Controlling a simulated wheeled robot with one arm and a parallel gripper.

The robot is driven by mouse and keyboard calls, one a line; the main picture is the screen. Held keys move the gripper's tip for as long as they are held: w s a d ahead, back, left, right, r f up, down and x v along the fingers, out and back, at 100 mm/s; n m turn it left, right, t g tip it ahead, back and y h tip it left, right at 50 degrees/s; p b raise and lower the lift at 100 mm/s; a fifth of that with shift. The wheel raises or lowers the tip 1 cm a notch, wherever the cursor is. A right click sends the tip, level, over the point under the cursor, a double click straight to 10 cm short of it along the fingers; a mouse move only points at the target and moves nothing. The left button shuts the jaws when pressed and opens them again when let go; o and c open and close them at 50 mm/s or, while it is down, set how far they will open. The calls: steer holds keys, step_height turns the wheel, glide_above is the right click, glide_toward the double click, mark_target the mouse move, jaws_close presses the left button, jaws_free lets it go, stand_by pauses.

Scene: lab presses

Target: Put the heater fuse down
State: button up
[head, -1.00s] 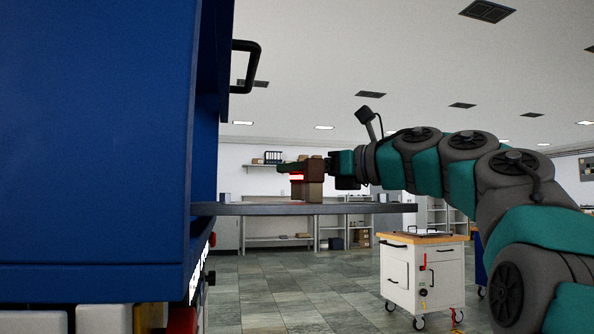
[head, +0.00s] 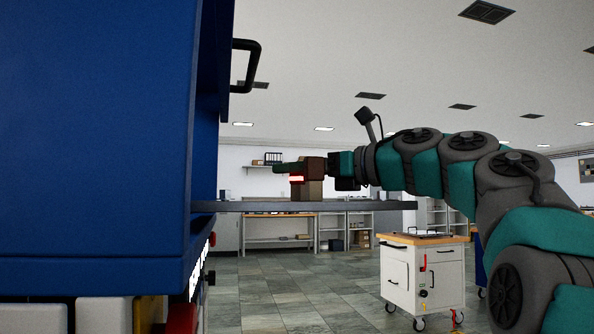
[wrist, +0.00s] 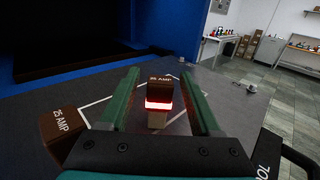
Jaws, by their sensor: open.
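A fuse (wrist: 159,101) marked 25 AMP, with a brown top, a glowing red band and a pale lower part, stands between my fingers in the wrist view. It appears upright on the grey shelf (wrist: 255,125), inside a white outline. My gripper (wrist: 160,88) is open, with a finger on each side of the fuse and visible gaps. The label does not tell whether this is the heater fuse. In the head view my gripper (head: 284,168) is over the shelf (head: 365,207), with the red band showing just below the fingers.
Another brown block (wrist: 64,129) marked 25 AMP stands close to the left finger. A blue cabinet (head: 95,140) with a black handle (head: 254,66) rises at the left. Small metal fittings (wrist: 251,89) sit on the shelf. A white cart (head: 423,275) stands farther back on the floor.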

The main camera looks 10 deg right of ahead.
steer(key=shift+r, duration=0.1)
steer(key=shift+r+p, duration=0.25)
steer(key=shift+p, duration=0.15)
steer(key=b+v, duration=0.2)
steer(key=v, duration=1)
